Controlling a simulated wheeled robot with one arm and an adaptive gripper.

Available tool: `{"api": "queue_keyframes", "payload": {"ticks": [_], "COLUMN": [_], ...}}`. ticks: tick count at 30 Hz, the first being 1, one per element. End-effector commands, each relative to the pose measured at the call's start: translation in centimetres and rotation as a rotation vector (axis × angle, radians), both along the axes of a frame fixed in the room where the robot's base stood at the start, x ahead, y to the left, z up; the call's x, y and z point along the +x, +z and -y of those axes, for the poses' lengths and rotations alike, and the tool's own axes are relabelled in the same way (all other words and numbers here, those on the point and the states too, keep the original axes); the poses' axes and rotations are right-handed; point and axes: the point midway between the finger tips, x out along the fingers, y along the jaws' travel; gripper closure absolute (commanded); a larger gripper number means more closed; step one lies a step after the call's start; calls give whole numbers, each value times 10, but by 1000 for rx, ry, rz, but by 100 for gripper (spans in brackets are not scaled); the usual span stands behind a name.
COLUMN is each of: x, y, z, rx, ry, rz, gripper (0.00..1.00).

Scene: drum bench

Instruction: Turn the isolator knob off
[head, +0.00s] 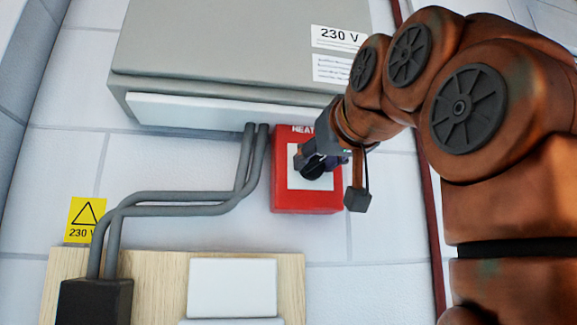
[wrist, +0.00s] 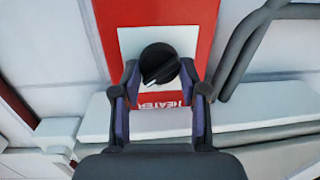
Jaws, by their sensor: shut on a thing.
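The isolator is a red box (head: 306,204) on the wall with a white plate and a "HEATER" label. It also shows in the wrist view (wrist: 197,22). Its round black knob (wrist: 160,60) sits on the white plate, with a ridge across it that looks slanted in the wrist view. My gripper (wrist: 159,76) is shut on the knob, with one fingertip at each side. In the head view my gripper (head: 316,162) covers much of the plate and knob, so the knob's setting is hard to read there.
A grey cabinet (head: 220,50) marked 230 V hangs just above the red box. Grey conduits (head: 180,210) run down at its left to a black box (head: 95,303) on a wooden board (head: 296,268). A yellow warning sign (head: 85,220) is at left.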

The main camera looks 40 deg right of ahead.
Motion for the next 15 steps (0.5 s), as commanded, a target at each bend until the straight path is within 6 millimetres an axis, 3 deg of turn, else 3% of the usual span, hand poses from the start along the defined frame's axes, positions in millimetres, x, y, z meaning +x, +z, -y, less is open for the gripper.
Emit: {"api": "queue_keyframes", "payload": {"ticks": [15], "x": [0], "y": [-1], "z": [0], "rx": [-38], "ry": [-1], "rz": [-17], "gripper": [92]}}
